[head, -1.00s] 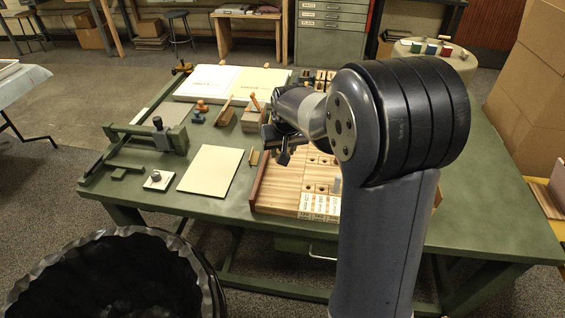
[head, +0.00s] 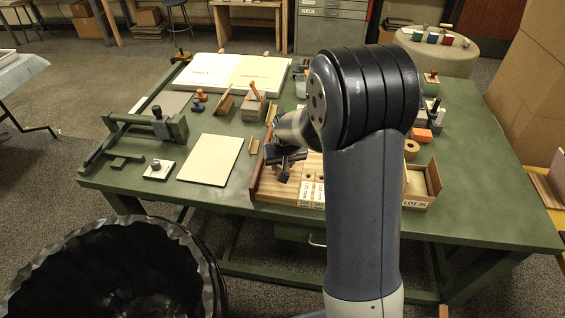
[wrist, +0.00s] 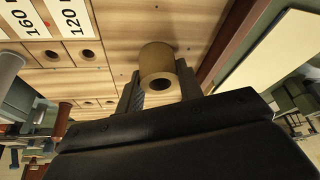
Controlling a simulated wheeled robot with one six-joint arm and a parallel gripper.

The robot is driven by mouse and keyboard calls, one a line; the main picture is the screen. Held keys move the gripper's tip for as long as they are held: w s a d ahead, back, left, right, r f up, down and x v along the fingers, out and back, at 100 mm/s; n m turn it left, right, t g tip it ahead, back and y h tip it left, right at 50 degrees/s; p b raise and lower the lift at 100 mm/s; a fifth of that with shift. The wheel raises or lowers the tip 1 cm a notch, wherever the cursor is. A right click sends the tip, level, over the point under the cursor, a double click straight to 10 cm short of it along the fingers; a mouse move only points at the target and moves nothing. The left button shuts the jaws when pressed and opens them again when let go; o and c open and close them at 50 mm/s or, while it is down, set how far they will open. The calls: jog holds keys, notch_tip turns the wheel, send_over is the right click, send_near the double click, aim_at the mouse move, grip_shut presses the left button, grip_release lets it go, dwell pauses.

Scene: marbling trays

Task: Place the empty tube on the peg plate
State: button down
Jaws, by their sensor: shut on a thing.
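My gripper (head: 284,172) hangs over the left part of a wooden board. In the wrist view its two fingers (wrist: 160,82) are shut on a short brown cardboard tube (wrist: 157,60). The tube's near end shows an open, empty bore. I cannot tell whether its far end touches the board. In the head view the tube cannot be made out at the gripper. A small white plate with a dark upright peg (head: 158,169), which looks like the peg plate, lies at the left front of the green table, left of a cream sheet.
The wooden board (head: 270,188) has round holes, number labels and a raised left edge. A cream sheet (head: 210,160) lies between it and the white plate. A green clamp-like frame (head: 150,125) stands behind the plate. A box marked LOT 35 (head: 416,204) is at right.

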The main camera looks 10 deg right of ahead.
jog(key=c, duration=0.9)
grip_release()
jog(key=shift+c, duration=0.2)
jog(key=shift+s+r, duration=0.1)
jog(key=shift+r, duration=0.45)
jog(key=v, duration=1.1)
jog(key=shift+o, duration=0.3)
jog(key=shift+s, duration=0.15)
